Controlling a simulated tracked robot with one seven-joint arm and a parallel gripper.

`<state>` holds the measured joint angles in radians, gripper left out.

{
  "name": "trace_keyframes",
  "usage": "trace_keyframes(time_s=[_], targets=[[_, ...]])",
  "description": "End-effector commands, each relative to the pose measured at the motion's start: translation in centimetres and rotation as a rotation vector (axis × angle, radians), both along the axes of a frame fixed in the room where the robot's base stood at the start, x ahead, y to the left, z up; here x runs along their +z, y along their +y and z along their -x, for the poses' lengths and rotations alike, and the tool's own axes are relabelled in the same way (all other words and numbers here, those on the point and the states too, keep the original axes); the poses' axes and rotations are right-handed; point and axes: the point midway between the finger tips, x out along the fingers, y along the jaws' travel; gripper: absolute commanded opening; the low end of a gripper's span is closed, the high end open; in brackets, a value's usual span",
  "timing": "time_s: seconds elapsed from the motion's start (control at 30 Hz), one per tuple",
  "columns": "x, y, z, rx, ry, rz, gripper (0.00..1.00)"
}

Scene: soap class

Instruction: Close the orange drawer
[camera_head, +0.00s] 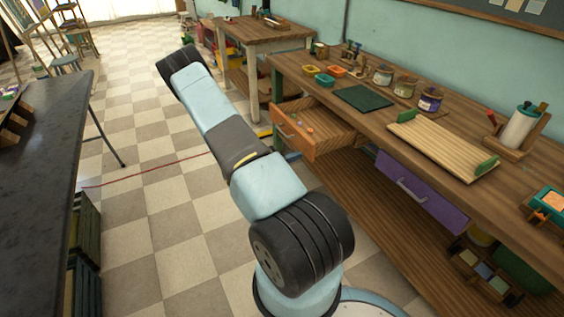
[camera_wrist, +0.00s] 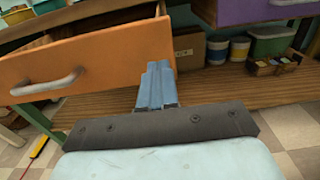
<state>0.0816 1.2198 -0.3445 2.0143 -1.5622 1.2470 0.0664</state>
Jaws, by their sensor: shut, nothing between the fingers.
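The orange drawer (camera_head: 297,137) stands pulled out from the left part of the long wooden workbench in the head view, with small items inside. In the wrist view the orange drawer front (camera_wrist: 105,58) fills the upper left, with its pale handle (camera_wrist: 48,83) on the left. My gripper (camera_wrist: 157,75) is shut and empty, its fingertips at the lower right corner of the drawer front. I cannot tell whether they touch it. In the head view the gripper is mostly hidden behind my arm.
A purple drawer (camera_head: 420,190) sits under the same bench (camera_head: 460,125), right of the orange one. A lower shelf (camera_wrist: 215,92) with boxes and tubs lies below. A dark table (camera_head: 45,140) stands at the left. The checkered floor between is mostly clear, with a red cable (camera_head: 150,169) across it.

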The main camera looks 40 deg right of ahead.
Motion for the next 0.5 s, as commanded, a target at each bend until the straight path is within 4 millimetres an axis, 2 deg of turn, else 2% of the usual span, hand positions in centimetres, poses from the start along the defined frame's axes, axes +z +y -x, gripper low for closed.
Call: trace_keyframes(time_s=[0.2, 0.5], targets=[[0.0, -2.5, 0.6, -0.001, 0.000, 0.000, 0.00], [0.0, -3.3, 0.8, 0.001, 0.000, 0.000, 0.00]])
